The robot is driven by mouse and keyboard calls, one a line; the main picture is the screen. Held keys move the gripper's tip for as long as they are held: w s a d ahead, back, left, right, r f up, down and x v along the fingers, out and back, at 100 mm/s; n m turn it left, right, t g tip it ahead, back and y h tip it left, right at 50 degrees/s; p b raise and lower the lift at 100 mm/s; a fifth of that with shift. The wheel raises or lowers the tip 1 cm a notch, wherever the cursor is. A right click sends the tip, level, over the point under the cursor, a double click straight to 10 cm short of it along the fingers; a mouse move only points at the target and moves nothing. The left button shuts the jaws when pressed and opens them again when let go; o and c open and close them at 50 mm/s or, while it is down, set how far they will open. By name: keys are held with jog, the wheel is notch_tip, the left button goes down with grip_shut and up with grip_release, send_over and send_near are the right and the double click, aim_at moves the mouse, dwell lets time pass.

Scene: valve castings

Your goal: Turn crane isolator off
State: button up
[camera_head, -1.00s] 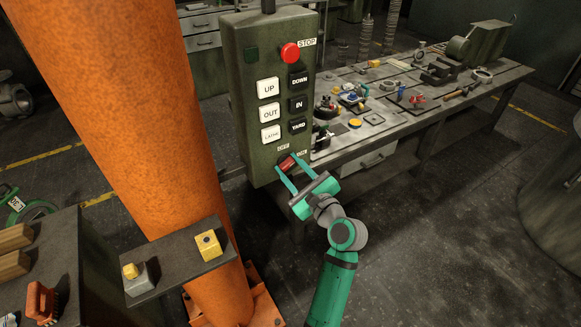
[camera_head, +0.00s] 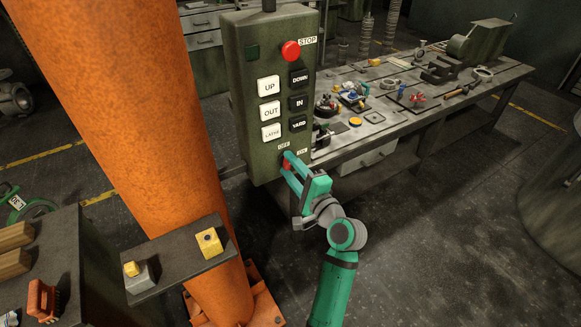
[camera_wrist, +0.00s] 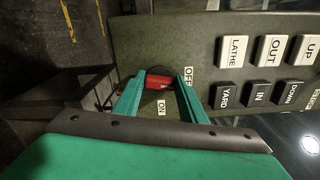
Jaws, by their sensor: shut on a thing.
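The crane isolator is a red switch handle (camera_head: 286,164) low on the front of the green control box (camera_head: 238,110). OFF and ON labels sit beside it. In the wrist view the red handle (camera_wrist: 159,82) lies between my two teal fingertips, with the OFF label (camera_wrist: 188,74) to its right and the ON label (camera_wrist: 161,107) below it. My gripper (camera_head: 289,161) is shut on the handle, and it shows in the wrist view too (camera_wrist: 160,80). In the head view my fingers partly hide the handle. The handle looks nearly upright there, towards OFF.
Above the isolator are a red STOP button (camera_head: 291,51) and several black and white push buttons. An orange column (camera_head: 150,110) stands left of the box, with a small shelf (camera_head: 170,262) in front. A cluttered workbench (camera_head: 440,110) stands behind to the right.

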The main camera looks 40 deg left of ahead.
jog(key=shift+f+n, duration=0.15)
jog(key=shift+n, duration=0.95)
jog(key=o, duration=1.1)
jog(key=shift+w, duration=0.1)
jog(key=shift+c, duration=0.2)
jog(key=shift+a, duration=0.15)
jog(key=shift+d, duration=0.25)
jog(key=v, duration=1)
jog(key=shift+s, duration=0.25)
jog(key=shift+w+d, duration=0.1)
jog(key=shift+d, duration=0.05)
